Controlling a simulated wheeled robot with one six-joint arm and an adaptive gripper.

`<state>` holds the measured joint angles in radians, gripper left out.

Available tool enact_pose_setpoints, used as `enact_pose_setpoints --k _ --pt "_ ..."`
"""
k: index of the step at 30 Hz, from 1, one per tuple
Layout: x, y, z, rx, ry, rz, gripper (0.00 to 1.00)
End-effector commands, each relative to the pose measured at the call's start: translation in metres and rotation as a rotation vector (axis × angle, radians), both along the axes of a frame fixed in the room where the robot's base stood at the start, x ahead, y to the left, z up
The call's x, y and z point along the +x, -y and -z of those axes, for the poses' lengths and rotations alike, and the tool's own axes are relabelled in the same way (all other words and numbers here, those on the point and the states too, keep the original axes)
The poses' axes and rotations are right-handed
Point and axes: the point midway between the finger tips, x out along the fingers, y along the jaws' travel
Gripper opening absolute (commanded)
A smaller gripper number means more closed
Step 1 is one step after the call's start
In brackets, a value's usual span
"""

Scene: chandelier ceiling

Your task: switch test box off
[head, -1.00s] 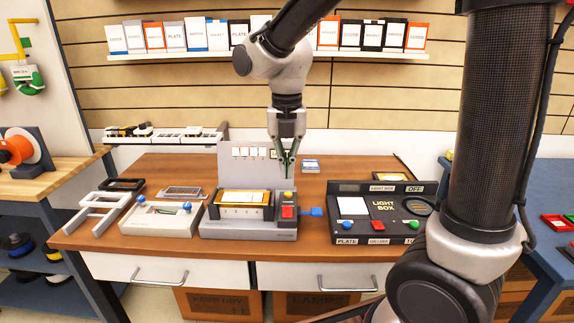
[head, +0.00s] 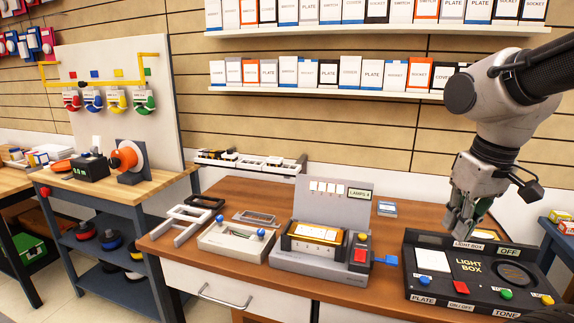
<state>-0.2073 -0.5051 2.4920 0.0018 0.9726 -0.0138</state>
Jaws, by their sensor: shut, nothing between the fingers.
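A grey test unit (head: 330,275) stands on the brown workbench. It has an upright back panel (head: 325,196) with several small white tiles and a sign that seems to read LAMPS. A yellow-edged tray sits on its top. On its right side are a red button (head: 360,255), a small yellow button (head: 363,237) and a blue lever (head: 386,260) sticking out. To its right lies a black box (head: 425,285) lettered LIGHT BOX, with an OFF sign (head: 509,252) and a red switch (head: 460,287). My gripper (head: 460,230) is shut and empty, above the black box's back edge, fingers pointing down.
A small blue-white card (head: 387,209) lies behind. Shelves of labelled boxes (head: 338,75) line the wall. A wooden table with an orange spool (head: 125,158) stands left.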

Motion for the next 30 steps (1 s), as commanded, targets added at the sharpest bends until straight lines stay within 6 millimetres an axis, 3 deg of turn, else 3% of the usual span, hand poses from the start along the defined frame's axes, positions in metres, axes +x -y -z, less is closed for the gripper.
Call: enact_pose_setpoints --k 3,9,14,17,21,30 --pt "-0.025 0.025 -0.010 0.019 0.087 0.114 0.00" --pt "-0.041 0.046 -0.028 0.027 0.191 0.208 0.00" --pt "-0.032 0.033 -0.015 0.022 0.120 0.143 0.00" --pt "-0.012 0.011 -0.001 0.003 0.025 0.044 0.00" --pt "0.034 -0.031 0.019 -0.064 -0.078 -0.171 0.00" --pt "0.129 -0.122 0.058 -0.209 -0.110 -0.749 0.00"
